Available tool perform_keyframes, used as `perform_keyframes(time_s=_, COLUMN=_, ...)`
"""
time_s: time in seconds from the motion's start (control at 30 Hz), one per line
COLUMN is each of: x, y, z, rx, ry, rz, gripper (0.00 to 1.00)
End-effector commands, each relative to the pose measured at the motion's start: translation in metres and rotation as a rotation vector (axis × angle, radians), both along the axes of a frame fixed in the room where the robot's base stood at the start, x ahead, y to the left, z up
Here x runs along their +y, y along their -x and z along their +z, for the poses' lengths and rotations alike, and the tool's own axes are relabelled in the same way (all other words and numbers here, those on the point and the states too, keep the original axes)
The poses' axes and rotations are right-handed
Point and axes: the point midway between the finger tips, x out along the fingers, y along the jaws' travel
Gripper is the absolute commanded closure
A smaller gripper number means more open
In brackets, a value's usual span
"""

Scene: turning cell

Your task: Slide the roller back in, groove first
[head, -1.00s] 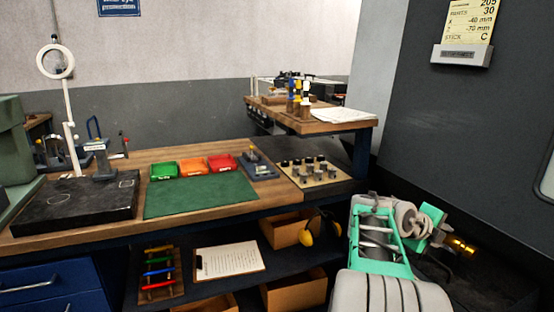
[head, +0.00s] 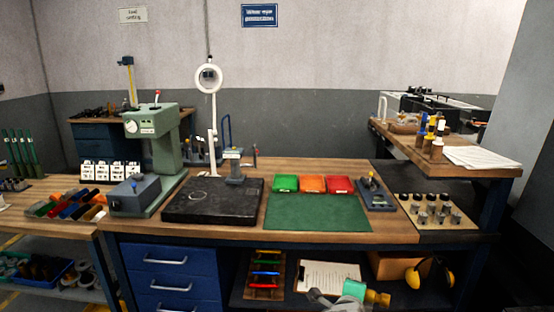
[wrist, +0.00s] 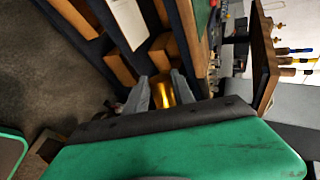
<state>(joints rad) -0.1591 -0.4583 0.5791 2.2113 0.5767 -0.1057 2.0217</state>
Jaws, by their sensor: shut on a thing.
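My gripper (wrist: 160,78) is shut on a shiny brass-coloured roller (wrist: 163,95), which sits between its two grey fingers in the wrist view. In the head view the roller (head: 380,298) shows at the bottom edge beside the green end of my arm, in front of the bench's lower shelf. The roller's groove cannot be made out. A small blue-grey fixture (head: 376,196) stands on the bench right of the green mat; whether the roller belongs to it cannot be told.
The wooden bench holds a green mat (head: 318,213), green, orange and red bins (head: 312,184), a black plate (head: 212,214) and a board of several tool holders (head: 437,221). A green press (head: 152,150) stands at left. Boxes and ear defenders (head: 418,273) are on the lower shelf.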

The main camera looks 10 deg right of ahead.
Motion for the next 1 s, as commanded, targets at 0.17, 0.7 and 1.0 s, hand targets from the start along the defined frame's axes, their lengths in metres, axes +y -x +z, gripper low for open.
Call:
perform_keyframes(time_s=0.17, x=0.079, y=-0.011, z=0.028, rx=0.001, ry=0.001, rz=0.17, gripper=1.0)
perform_keyframes(time_s=0.7, x=0.001, y=-0.052, z=0.03, rx=-0.046, ry=0.038, rz=-0.018, gripper=1.0)
perform_keyframes(time_s=1.0, x=-0.171, y=-0.063, z=0.037, rx=-0.1, ry=0.108, rz=-0.366, gripper=1.0)
